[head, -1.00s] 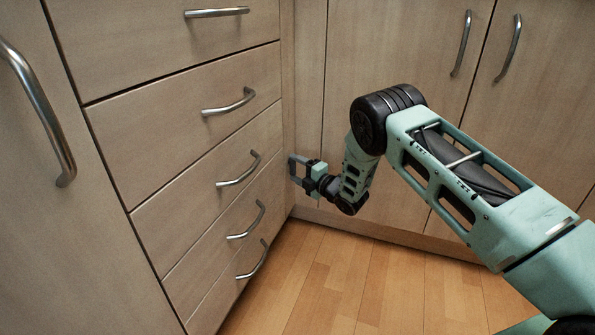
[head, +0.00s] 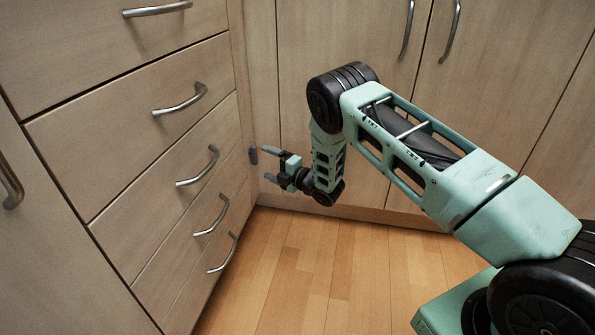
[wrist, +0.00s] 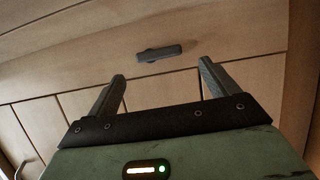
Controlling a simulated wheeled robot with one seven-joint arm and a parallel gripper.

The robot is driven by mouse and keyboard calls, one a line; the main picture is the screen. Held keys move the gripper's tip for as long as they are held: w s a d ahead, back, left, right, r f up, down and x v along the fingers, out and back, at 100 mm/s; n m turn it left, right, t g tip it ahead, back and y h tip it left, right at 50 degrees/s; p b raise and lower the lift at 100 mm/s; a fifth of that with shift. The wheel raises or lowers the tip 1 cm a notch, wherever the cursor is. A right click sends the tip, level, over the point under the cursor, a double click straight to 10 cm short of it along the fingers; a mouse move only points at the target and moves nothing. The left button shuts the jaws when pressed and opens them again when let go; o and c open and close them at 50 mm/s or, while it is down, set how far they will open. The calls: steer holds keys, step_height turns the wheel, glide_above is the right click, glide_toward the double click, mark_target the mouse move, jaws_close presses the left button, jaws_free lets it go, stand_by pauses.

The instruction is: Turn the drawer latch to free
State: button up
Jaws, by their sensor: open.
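The drawer latch is a small dark grey bar-shaped piece (wrist: 160,52) on a pale wood face, ahead of my fingers in the wrist view. There it lies nearly level, slightly tilted. In the head view the latch (head: 253,155) is a small grey piece at the right edge of the drawer stack. My gripper (head: 270,163) is open and empty, just right of the latch with a small gap. In the wrist view my gripper (wrist: 162,72) has its two fingers spread, with the latch beyond their tips and not between them.
Several drawers with metal bar handles (head: 198,167) stand on the left. Cupboard doors with upright handles (head: 448,32) are behind my arm. The wooden floor (head: 280,270) is clear in front of the drawers.

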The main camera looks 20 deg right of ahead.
steer(key=p+v, duration=0.4)
steer(key=v, duration=0.8)
steer(key=shift+s, duration=0.4)
steer(key=shift+w+d, duration=0.1)
